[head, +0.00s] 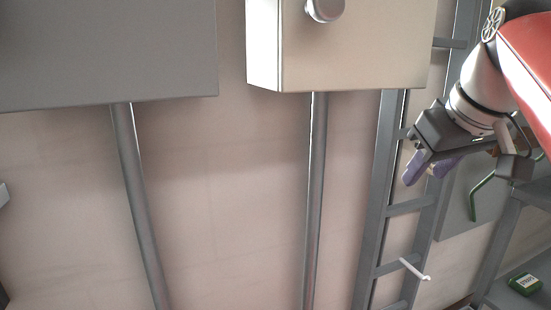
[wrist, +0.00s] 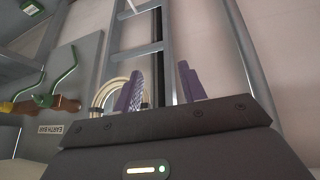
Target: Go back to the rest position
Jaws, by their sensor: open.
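My gripper (head: 428,172) is at the right of the head view, at the end of my arm, in front of the grey ladder rack. Its purple fingers stand apart, with nothing between them. In the wrist view the two fingers of my gripper (wrist: 160,88) are also apart and empty, with the ladder rack (wrist: 142,50) and the pale wall behind them.
A grey cabinet (head: 105,50) and a beige box with a round knob (head: 335,45) hang on the wall (head: 220,200), with conduits below. A white peg (head: 414,269) sticks out from the ladder. A green box (head: 525,283) sits low right. An "EARTH BAR" label (wrist: 65,129) is at left.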

